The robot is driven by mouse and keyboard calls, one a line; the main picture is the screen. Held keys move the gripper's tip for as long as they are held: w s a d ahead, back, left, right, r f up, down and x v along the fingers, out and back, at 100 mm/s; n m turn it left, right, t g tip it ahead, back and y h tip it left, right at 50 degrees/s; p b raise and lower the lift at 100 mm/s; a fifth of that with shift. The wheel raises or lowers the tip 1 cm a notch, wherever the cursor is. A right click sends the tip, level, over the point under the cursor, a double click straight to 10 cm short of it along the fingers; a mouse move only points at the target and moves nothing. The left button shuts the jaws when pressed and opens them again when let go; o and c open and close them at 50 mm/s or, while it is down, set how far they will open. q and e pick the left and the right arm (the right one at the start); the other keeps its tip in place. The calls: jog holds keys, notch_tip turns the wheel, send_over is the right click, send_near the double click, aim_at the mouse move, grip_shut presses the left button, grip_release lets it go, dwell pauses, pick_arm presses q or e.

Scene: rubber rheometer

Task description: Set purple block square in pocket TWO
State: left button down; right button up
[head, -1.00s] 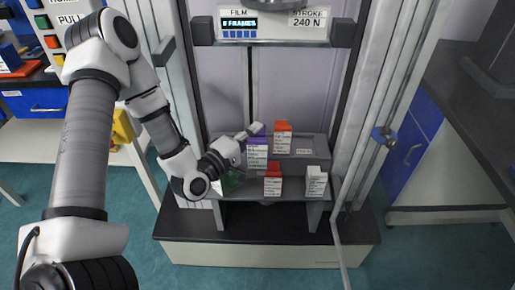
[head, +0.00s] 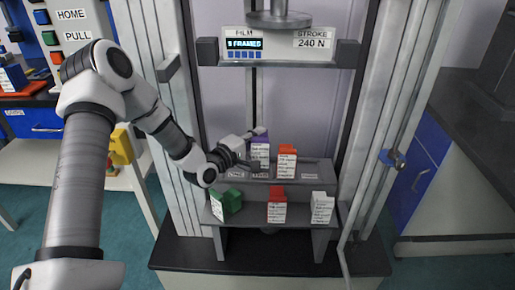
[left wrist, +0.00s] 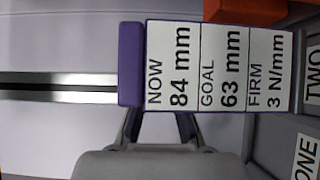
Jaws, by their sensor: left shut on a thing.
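The purple block (head: 260,146) is held upright in my left gripper (head: 256,149), above the left part of the upper step. In the left wrist view the purple block (left wrist: 131,65) shows a white label: NOW 84 mm, GOAL 63 mm, FIRM 3 N/mm. The gripper's fingers (left wrist: 162,126) are shut on it. The TWO pocket label (left wrist: 313,75) is just beyond the block's lower end, with the ONE label (left wrist: 306,157) beside it. The pocket floor is hidden; I cannot tell whether the block touches it. My right gripper is out of view.
An orange block (head: 287,161) stands close right of the purple one. On the lower step are a green block (head: 227,203), a red block (head: 277,205) and a white block (head: 321,208). Machine uprights flank the stepped rack (head: 300,190), with a press head (head: 280,20) above.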

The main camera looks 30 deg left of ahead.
pick_arm(q)
notch_tip(320, 180, down, 4)
jog(key=shift+w+r+b, duration=0.15)
jog(key=shift+r+b, duration=0.05)
jog(key=shift+b, duration=0.15)
jog(key=shift+f+b, duration=0.15)
jog(key=shift+b, duration=0.15)
jog(key=c, duration=1.2)
grip_release()
jog(key=shift+c, duration=0.2)
